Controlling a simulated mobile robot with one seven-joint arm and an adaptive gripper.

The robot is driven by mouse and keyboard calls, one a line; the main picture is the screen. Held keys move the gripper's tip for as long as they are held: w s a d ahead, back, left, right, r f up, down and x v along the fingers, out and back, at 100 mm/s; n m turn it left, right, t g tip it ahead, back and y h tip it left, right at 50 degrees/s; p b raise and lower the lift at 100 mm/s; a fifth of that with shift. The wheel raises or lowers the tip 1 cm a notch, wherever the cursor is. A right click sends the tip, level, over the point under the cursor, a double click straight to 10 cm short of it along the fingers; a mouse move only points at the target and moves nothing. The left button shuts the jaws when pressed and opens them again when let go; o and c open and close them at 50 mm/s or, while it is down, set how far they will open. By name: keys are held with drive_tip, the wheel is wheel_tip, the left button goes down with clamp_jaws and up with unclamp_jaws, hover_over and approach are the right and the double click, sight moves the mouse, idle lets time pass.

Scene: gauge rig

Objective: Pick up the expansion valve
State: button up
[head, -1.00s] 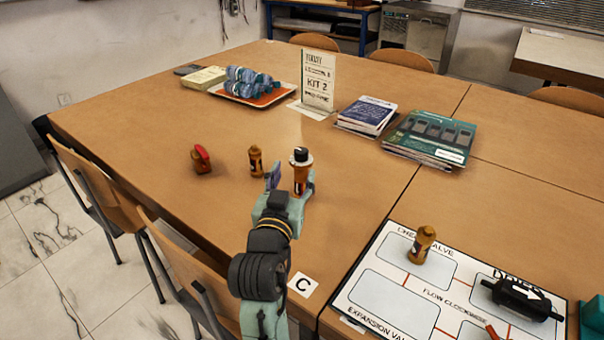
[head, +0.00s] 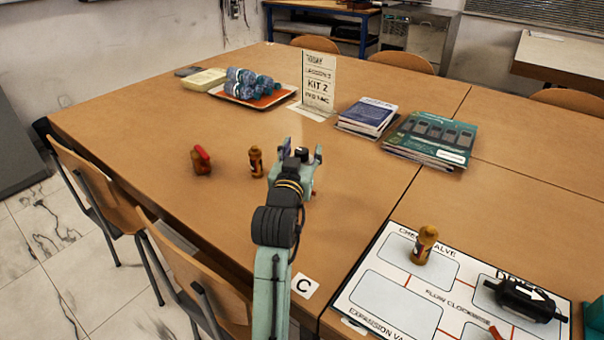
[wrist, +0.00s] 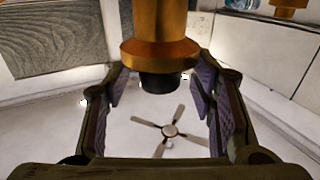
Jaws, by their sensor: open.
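A brass part with a black tip (wrist: 165,45) stands between the open fingers in the wrist view, with a gap visible on both sides. My gripper (head: 302,154) is open at that part in the head view, where my arm hides most of it; a dark cap shows between the fingers. My gripper also shows in the wrist view (wrist: 162,100). A brass cylinder with a dark band (head: 255,161) stands just left of the gripper. A brass fitting with a red lever (head: 201,160) is farther left. No label shows which one is the expansion valve.
The flow board (head: 366,318) lies at the lower right, bearing a brass fitting (head: 424,245) and a black cylinder with an arrow (head: 525,300). Books (head: 430,138), a sign (head: 318,84) and a tray of blue items (head: 275,99) stand behind. The table between is clear.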

drive_tip(key=shift+c, duration=0.3)
clamp_jaws()
idle(0.4)
